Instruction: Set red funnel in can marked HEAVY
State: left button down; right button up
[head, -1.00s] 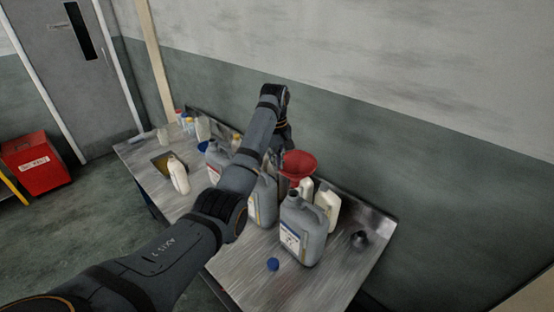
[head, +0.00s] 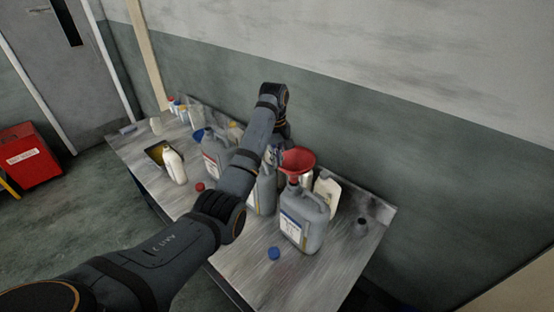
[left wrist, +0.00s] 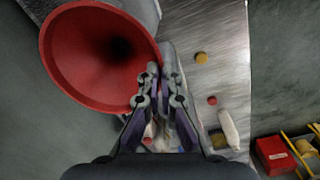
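The red funnel (head: 298,160) is upright, wide mouth up, at the top of the nearest grey can (head: 303,222). Its lower end is close to that can's neck; I cannot tell whether the spout is inside. The funnel fills the upper left of the left wrist view (left wrist: 80,55). My left gripper (left wrist: 160,78) has its fingers close together on either side of the funnel's rim, and looks shut on it. In the head view my arm partly hides this gripper. The can's label is too small to read. My right gripper is not in view.
A second grey can (head: 262,192) and a third (head: 213,157) stand along the metal table (head: 255,270). A white bottle (head: 174,166), a blue cap (head: 274,253), a red cap (head: 200,186) and a dark small part (head: 362,228) are also there. The wall is close behind.

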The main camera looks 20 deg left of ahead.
pick_arm(q)
jog(key=shift+f, duration=0.15)
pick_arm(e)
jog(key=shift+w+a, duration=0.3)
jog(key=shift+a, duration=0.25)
pick_arm(q)
jog(key=shift+f, duration=0.15)
jog(key=shift+f, duration=0.3)
jog(key=shift+s+f, duration=0.25)
jog(key=shift+f, duration=0.05)
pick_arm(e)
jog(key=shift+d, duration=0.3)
